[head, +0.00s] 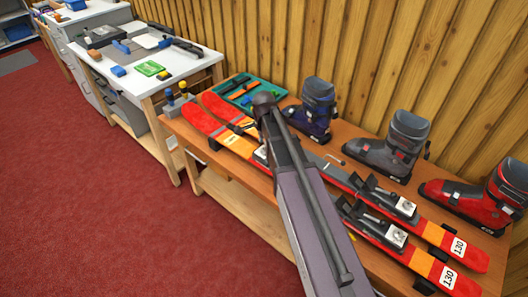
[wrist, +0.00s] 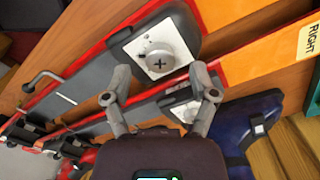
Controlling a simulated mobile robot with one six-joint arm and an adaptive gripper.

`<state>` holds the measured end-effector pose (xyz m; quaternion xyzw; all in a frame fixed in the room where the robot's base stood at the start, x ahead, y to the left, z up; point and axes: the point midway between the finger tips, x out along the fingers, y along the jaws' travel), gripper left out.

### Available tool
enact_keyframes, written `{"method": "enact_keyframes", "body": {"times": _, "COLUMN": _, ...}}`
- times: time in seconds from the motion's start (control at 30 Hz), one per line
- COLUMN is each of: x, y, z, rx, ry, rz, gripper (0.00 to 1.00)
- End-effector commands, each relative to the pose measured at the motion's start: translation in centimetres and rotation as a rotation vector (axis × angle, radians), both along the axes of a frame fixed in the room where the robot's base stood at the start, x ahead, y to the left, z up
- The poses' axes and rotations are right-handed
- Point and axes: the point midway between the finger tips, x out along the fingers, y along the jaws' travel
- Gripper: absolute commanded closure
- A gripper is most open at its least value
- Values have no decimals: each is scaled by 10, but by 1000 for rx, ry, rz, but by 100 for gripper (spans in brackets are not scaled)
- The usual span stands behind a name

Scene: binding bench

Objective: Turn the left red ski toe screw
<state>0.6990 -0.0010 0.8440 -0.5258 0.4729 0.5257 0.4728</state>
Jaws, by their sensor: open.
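Two red and orange skis lie side by side on the bench; the near one (head: 228,138) and the far one (head: 219,108) show in the head view. In the wrist view, a round silver screw (wrist: 158,61) with a dark cross slot sits on a white plate (wrist: 137,47) on the upper ski. The lower ski (wrist: 262,58) bears a "RIGHT" label; its own plate (wrist: 181,108) is partly covered by my gripper. My gripper (wrist: 163,78) is open and empty, its fingertips either side of and just below the screw in the picture. The arm hides it in the head view.
A navy boot (head: 312,108), a grey boot (head: 396,147) and a red boot (head: 480,190) stand along the wall side. A green tray (head: 279,92) of tools lies at the back. A small metal key (head: 330,158) lies between the skis and boots. A white workbench (head: 190,62) stands left.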

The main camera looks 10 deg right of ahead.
Motion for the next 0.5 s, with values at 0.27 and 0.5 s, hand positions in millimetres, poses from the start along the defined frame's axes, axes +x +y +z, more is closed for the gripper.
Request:
{"method": "enact_keyframes", "body": {"times": 0.27, "x": 0, "y": 0, "z": -14, "rx": 0, "ry": 0, "rz": 0, "gripper": 25}}
{"method": "enact_keyframes", "body": {"times": 0.5, "x": 0, "y": 0, "z": -15, "rx": 0, "ry": 0, "rz": 0, "gripper": 25}}
